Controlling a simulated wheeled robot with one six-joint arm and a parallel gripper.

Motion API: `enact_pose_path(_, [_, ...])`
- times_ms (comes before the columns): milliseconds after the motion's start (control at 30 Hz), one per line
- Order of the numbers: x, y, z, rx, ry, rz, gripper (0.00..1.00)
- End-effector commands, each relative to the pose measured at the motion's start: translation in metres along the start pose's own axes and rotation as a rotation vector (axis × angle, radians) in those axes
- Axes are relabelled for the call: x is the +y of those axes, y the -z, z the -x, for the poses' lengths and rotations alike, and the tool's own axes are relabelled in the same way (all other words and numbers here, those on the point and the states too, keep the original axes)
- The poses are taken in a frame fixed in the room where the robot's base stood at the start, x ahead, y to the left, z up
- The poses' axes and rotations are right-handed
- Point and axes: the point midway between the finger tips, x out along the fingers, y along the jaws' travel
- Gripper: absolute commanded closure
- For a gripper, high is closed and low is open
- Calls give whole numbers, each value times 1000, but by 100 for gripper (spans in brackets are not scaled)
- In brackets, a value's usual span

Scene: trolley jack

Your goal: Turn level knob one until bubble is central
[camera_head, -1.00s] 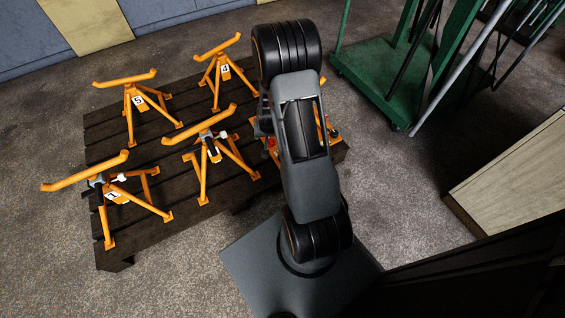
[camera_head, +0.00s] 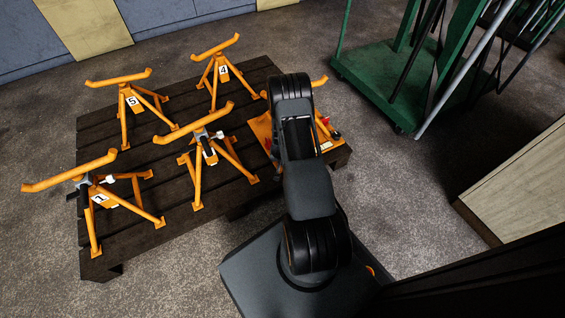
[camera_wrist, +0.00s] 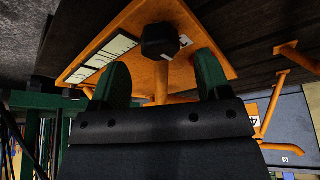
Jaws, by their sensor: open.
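In the wrist view, a black lobed knob (camera_wrist: 160,41) sits on an orange plate (camera_wrist: 210,30). My gripper (camera_wrist: 161,66) is open, its two green fingers pointing at the plate on either side of the knob's line. The knob shows between and just beyond the fingertips; I cannot tell whether they touch it. In the head view, the orange plate (camera_head: 262,128) is at the pallet's right end, partly hidden behind my arm, and my gripper is hidden there. No bubble can be made out, and no number is readable beside the knob.
A dark slatted pallet (camera_head: 105,125) carries several orange stands, including stand 1 (camera_head: 105,200), stand 4 (camera_head: 222,72) and stand 5 (camera_head: 130,100). A green trolley (camera_head: 385,80) stands at the back right. A pale panel (camera_head: 515,180) is at the right.

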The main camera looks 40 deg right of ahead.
Motion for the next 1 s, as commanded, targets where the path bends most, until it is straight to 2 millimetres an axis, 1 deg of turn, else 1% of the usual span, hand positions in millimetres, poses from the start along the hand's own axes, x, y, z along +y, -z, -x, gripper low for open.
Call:
enact_pose_path(33, [0, -2, -11, -1, 0, -1, 30])
enact_pose_path(233, [0, -1, -30, -2, 0, 0, 30])
enact_pose_path(433, [0, 0, -37, -1, 0, -1, 30])
enact_pose_path(700, [0, 0, -37, -1, 0, -1, 30])
enact_pose_path(767, [0, 0, -37, -1, 0, -1, 34])
enact_pose_path(1000, [0, 0, -37, -1, 0, 0, 57])
